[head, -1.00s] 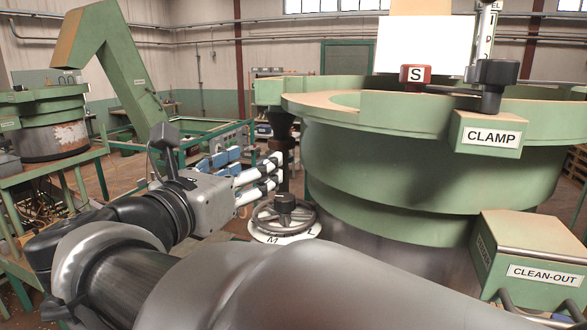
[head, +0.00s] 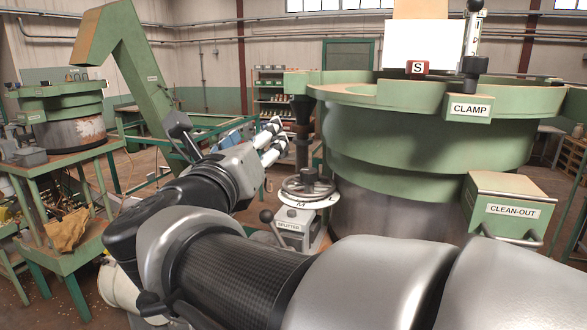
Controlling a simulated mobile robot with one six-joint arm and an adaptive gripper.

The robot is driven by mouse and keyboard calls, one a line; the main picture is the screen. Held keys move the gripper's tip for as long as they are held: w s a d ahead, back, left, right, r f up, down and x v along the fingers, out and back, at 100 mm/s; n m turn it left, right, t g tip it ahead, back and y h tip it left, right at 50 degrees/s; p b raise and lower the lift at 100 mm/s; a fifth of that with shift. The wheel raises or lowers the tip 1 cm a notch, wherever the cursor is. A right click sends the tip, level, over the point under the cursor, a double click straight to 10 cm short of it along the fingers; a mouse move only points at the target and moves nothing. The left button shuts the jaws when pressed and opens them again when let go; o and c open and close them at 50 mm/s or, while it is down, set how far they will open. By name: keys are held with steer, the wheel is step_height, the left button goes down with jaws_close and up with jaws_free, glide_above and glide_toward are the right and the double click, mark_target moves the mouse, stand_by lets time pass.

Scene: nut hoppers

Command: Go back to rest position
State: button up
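My gripper (head: 275,140) is in the middle of the head view, at the end of my arm, which reaches in from the lower right. Its pale fingers point up and to the right. They look apart with nothing between them, and they touch nothing that I can see. The handwheel (head: 307,186) of the splitter stands just below and right of the fingers. The green hopper bowl (head: 425,145) is to the right, apart from the gripper.
The splitter box (head: 292,226) sits under the handwheel. The CLAMP block (head: 470,109) and the CLEAN-OUT box (head: 510,205) are on the right. A green table (head: 60,160) with a second hopper (head: 62,115) stands at left. Shelves (head: 272,95) are behind.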

steer(key=s+d+f+n+g+y+b, duration=0.1)
steer(key=s+d+f+n+g, duration=0.3)
steer(key=s+d+f+n, duration=0.45)
steer(key=s+d+f+n+g+y, duration=0.1)
steer(key=s+d+f+n+g, duration=0.4)
steer(key=s+f+n, duration=0.6)
steer(key=s+d+f+n+g+y+b, duration=0.15)
steer(key=s+d+f+n+g, duration=0.4)
steer(key=f+n, duration=0.75)
step_height(320, 180, down, 8)
steer(key=s+n+b, duration=0.1)
steer(key=s+b, duration=0.1)
steer(key=b, duration=0.5)
steer(key=shift+s+d+r+n, duration=0.15)
steer(key=shift+s+d+n, duration=0.2)
steer(key=shift+t, duration=0.25)
